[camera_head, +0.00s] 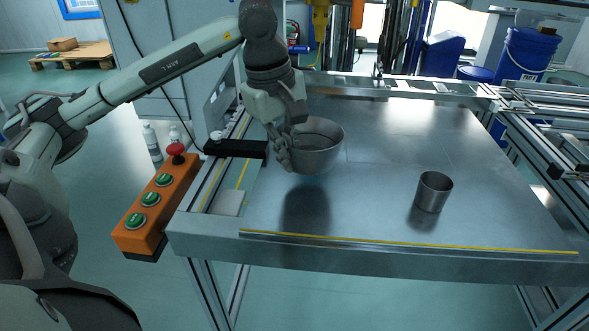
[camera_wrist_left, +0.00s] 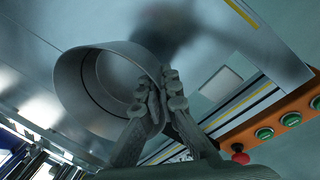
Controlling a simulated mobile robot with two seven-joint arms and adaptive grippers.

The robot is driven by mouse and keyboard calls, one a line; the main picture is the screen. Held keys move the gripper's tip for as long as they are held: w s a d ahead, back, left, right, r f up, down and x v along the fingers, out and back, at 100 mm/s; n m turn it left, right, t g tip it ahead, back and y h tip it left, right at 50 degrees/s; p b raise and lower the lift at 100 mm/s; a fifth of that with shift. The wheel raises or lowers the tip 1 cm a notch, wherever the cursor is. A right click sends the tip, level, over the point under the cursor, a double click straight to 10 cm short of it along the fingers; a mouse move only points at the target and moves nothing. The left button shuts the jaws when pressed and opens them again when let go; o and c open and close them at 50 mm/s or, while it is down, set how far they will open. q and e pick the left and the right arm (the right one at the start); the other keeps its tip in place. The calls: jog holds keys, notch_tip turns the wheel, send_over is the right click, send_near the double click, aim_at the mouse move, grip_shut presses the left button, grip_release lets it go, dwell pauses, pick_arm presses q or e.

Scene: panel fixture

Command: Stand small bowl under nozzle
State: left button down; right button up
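A small grey metal bowl (camera_head: 318,155) is held upright above the metal table, with its dark shadow on the tabletop below. My left gripper (camera_head: 284,150) is shut on the left side of its rim. In the left wrist view the fingers of my left gripper (camera_wrist_left: 158,105) pinch the wall of the bowl (camera_wrist_left: 80,85), whose open mouth shows. A black bar (camera_head: 236,148) juts in over the table's left edge, just left of the gripper. I cannot make out a nozzle for certain. My right gripper is not in view.
A metal cup (camera_head: 433,192) stands on the table (camera_head: 400,150) at the right front. An orange button box (camera_head: 158,205) with green buttons and a red knob (camera_head: 176,150) sits along the left edge. The tabletop's middle and back are clear. Frame rails (camera_head: 545,140) stand at right.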

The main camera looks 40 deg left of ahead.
aim_at(294, 189)
pick_arm(q)
jog(key=shift+w+f, duration=0.4)
jog(key=shift+w, duration=0.35)
notch_tip(294, 189, down, 4)
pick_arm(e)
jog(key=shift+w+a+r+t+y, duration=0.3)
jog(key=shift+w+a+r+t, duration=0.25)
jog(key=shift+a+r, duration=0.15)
pick_arm(q)
jog(key=shift+b, duration=0.3)
jog(key=shift+f, duration=0.15)
jog(key=c, duration=2.2)
grip_release()
jog(key=o, duration=0.5)
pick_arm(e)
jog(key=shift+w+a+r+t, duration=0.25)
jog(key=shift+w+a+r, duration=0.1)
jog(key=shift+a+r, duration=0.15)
